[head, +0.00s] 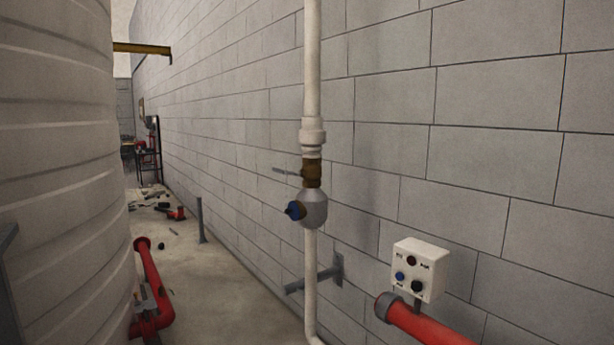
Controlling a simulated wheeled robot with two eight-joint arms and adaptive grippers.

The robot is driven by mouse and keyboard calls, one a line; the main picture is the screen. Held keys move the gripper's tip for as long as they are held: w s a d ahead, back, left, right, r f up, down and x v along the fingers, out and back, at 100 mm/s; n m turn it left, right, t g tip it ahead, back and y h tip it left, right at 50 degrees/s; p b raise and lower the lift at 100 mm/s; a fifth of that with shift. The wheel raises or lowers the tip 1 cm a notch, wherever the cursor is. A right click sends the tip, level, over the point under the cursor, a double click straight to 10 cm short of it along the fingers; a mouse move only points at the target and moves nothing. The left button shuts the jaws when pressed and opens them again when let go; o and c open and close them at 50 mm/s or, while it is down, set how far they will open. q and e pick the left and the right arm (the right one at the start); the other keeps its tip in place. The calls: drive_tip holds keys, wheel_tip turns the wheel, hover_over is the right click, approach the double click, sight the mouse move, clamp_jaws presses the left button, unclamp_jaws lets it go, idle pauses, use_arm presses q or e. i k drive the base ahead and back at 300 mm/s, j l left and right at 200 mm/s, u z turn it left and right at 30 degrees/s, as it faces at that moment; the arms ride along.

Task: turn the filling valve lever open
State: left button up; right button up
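The filling valve is a brass fitting (313,172) on a white vertical pipe (312,60) in front of the block wall. A thin grey lever (287,170) sticks out from the brass fitting to the left, roughly level. Just below it on the same pipe is a grey rounded body (313,208) with a blue knob (294,210) on its left side. Neither of my grippers shows in the head view, and nothing touches the lever.
A large ribbed tank (55,150) fills the left side. A white control box (420,268) stands above a red pipe (430,325) at lower right. A wall bracket (315,279) holds the white pipe. Red pipework (152,285) and scattered debris (165,205) lie along the floor.

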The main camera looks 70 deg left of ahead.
sight(278, 170)
drive_tip(key=j+u, duration=0.15)
drive_tip(key=u, duration=0.3)
drive_tip(key=j+u, duration=0.2)
drive_tip(key=u, duration=0.25)
drive_tip(key=j+u, duration=0.15)
drive_tip(key=u, duration=0.3)
drive_tip(key=i+j+u, duration=0.2)
drive_tip(key=j, duration=0.3)
drive_tip(key=i+j+u, duration=0.2)
drive_tip(key=j, duration=0.25)
drive_tip(key=i+j+u, duration=0.25)
drive_tip(key=i+j, duration=0.1)
drive_tip(key=j, duration=0.1)
